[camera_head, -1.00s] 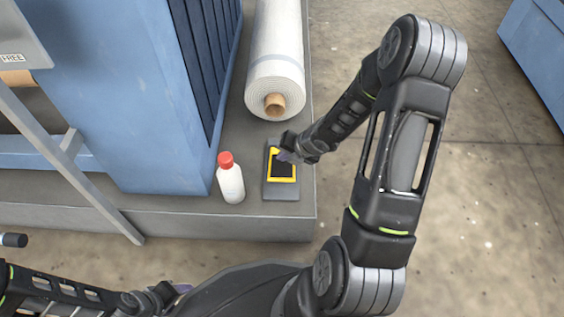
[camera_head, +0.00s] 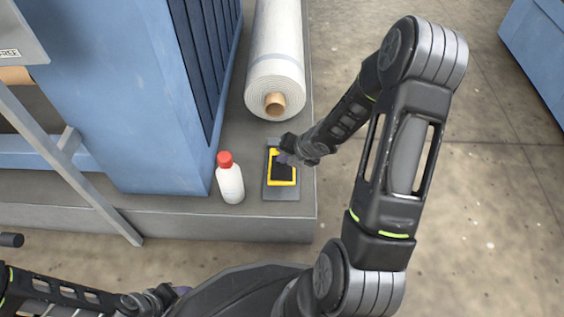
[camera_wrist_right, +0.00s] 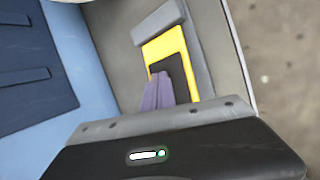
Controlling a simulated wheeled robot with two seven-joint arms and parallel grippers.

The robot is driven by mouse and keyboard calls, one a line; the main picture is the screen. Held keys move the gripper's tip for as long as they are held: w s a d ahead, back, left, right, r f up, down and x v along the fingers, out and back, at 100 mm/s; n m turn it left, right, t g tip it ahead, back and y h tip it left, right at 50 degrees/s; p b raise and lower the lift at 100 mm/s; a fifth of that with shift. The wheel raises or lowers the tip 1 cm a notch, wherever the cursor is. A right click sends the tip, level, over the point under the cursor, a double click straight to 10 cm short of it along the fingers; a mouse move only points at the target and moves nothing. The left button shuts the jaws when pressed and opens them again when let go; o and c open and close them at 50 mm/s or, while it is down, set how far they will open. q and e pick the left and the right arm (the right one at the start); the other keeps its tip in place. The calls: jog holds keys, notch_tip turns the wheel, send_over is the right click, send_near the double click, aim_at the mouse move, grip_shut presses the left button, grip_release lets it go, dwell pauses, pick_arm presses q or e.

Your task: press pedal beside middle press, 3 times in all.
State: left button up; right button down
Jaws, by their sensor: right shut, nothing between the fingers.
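The pedal (camera_head: 282,183) is a dark plate with a yellow-framed black pad, lying on the grey plinth beside the blue press (camera_head: 130,90). My right gripper (camera_head: 284,158) is shut and empty, with its fingertips over the far part of the pad. In the right wrist view the shut purple fingers (camera_wrist_right: 157,92) overlap the black pad of the pedal (camera_wrist_right: 172,50). I cannot tell whether they touch it. My left gripper (camera_head: 180,291) is at the bottom edge, partly hidden by my own body, and its jaws are unclear.
A white bottle with a red cap (camera_head: 230,182) stands close to the left of the pedal. A white roll (camera_head: 275,70) on a brown core lies behind it. The plinth (camera_head: 240,226) ends just right of the pedal. Open floor (camera_head: 490,200) lies to the right.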

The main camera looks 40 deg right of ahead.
jog(key=shift+s+f, duration=0.1)
jog(key=shift+f, duration=0.15)
jog(key=shift+s+a+f+b, duration=0.15)
jog(key=shift+a+f+b, duration=0.05)
jog(key=shift+f+b, duration=0.2)
dwell(0.5)
jog(key=shift+r, duration=0.1)
jog(key=shift+w+d+r+p, duration=0.15)
jog(key=shift+r+p, duration=0.35)
jog(key=shift+p, duration=0.15)
jog(key=shift+w+d+r+p, duration=0.1)
jog(key=shift+w+r+p, duration=0.05)
jog(key=shift+r+p, duration=0.45)
jog(key=shift+w+d+r+p, duration=0.15)
jog(key=shift+r+p, duration=0.25)
jog(key=shift+p, duration=0.3)
jog(key=shift+r, duration=0.1)
jog(key=r+p, duration=0.1)
jog(key=p, duration=0.1)
jog(key=r+p, duration=0.1)
jog(key=r, duration=0.1)
jog(key=w+d+r+p, duration=0.1)
jog(key=p, duration=0.1)
jog(key=shift+w+r+p, duration=0.1)
jog(key=shift+r+p, duration=0.2)
jog(key=shift+p, duration=0.05)
